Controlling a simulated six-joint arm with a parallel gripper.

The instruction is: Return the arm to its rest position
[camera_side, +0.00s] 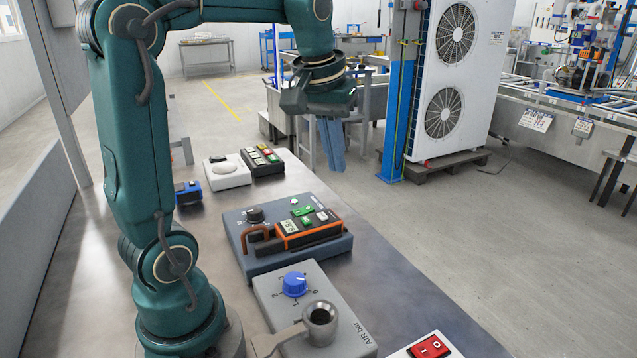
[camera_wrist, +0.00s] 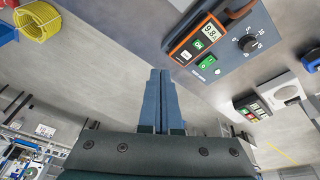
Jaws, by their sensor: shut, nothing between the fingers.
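My gripper (camera_side: 332,168) hangs from my teal arm above the far right edge of the bench in the side view, fingers pointing down. Its two blue fingers are together with nothing between them. In the wrist view the shut fingers (camera_wrist: 160,74) stand in the middle, apart from everything near them. The grey-blue panel unit (camera_side: 290,255) with an orange-framed meter (camera_side: 308,228) sits on the bench below and nearer the side camera. The same meter (camera_wrist: 195,40) shows at the top of the wrist view.
The grey air box with a blue knob (camera_side: 294,284) and the red switch (camera_side: 429,348) sit nearer on the bench (camera_side: 400,300). A white button unit (camera_side: 226,172), a dark button panel (camera_side: 262,160) and a blue device (camera_side: 188,192) sit farther back. A blue post (camera_side: 395,110) stands beyond my gripper.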

